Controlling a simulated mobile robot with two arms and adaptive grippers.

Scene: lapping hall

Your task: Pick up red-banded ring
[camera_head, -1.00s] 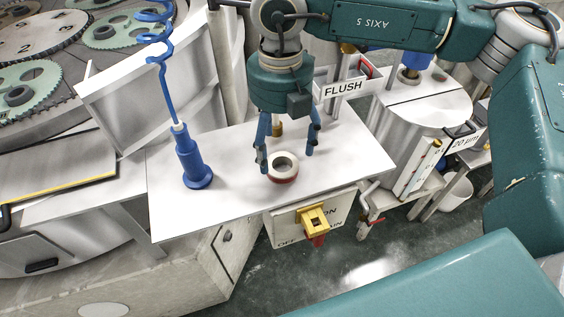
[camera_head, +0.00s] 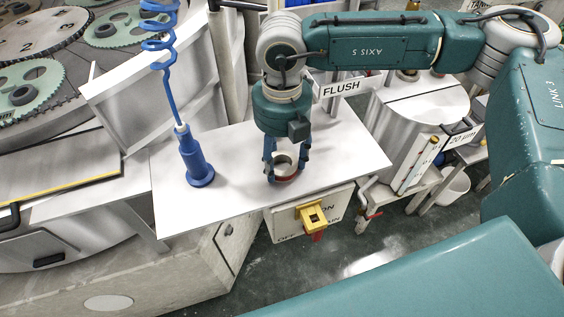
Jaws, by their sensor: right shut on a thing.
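The upper far part of the ring is partly hidden by the gripper. I cannot tell whether the ring touches the table. My left gripper is not in view.
A blue nozzle (camera_head: 197,168) on a coiled blue hose (camera_head: 160,45) stands left on the table. A switch box (camera_head: 290,222) with a yellow and red handle is below the front edge. A FLUSH sign (camera_head: 340,88) stands behind.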

